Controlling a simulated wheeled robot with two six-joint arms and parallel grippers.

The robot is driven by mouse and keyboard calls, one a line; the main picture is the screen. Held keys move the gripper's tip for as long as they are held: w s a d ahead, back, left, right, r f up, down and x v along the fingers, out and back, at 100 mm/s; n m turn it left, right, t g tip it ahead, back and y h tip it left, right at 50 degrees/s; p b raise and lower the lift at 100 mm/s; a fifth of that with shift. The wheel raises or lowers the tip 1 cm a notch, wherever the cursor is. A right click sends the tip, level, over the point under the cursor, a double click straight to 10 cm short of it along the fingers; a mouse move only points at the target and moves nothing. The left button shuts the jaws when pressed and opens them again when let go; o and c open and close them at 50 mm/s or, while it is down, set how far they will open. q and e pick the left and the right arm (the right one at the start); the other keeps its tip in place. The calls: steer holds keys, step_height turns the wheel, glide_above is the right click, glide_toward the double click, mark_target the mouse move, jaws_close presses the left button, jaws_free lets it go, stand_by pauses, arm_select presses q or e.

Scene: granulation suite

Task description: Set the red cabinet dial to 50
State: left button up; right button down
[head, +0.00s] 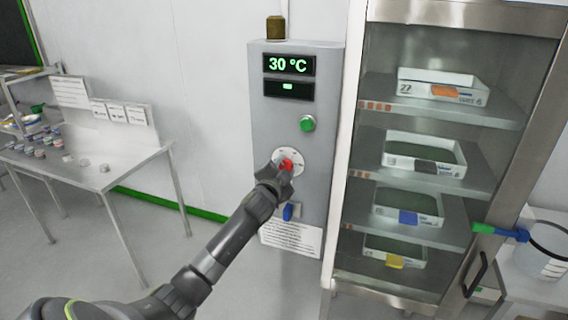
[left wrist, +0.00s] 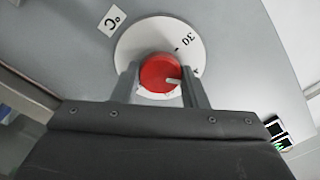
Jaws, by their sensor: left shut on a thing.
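The red dial (head: 286,165) sits on a round white scale plate on the grey control cabinet (head: 262,125). The cabinet's upper display (head: 289,65) reads 30 °C in green. My left gripper (head: 279,171) is at the dial, its fingers on either side of it. In the left wrist view the red dial (left wrist: 160,73) is between the two fingers (left wrist: 160,84), and the gripper is shut on it. My right gripper is not in view.
A green button (head: 307,124) is above the dial and a blue switch (head: 288,212) below it. A glass-fronted cabinet (head: 345,150) with trays on shelves stands close on the right. A steel table (head: 110,180) with small jars is at the left.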

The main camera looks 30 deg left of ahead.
arm_select(q)
steer(key=m+p, duration=0.3)
steer(key=m, duration=0.3)
steer(key=shift+r+m+p, duration=0.1)
steer(key=shift+m+p, duration=0.2)
steer(key=shift+p, duration=0.05)
steer(key=m+p, duration=0.2)
steer(key=m, duration=0.3)
steer(key=shift+f, duration=0.25)
steer(key=o, duration=1)
steer(key=shift+d, duration=0.1)
steer(key=shift+c, duration=0.2)
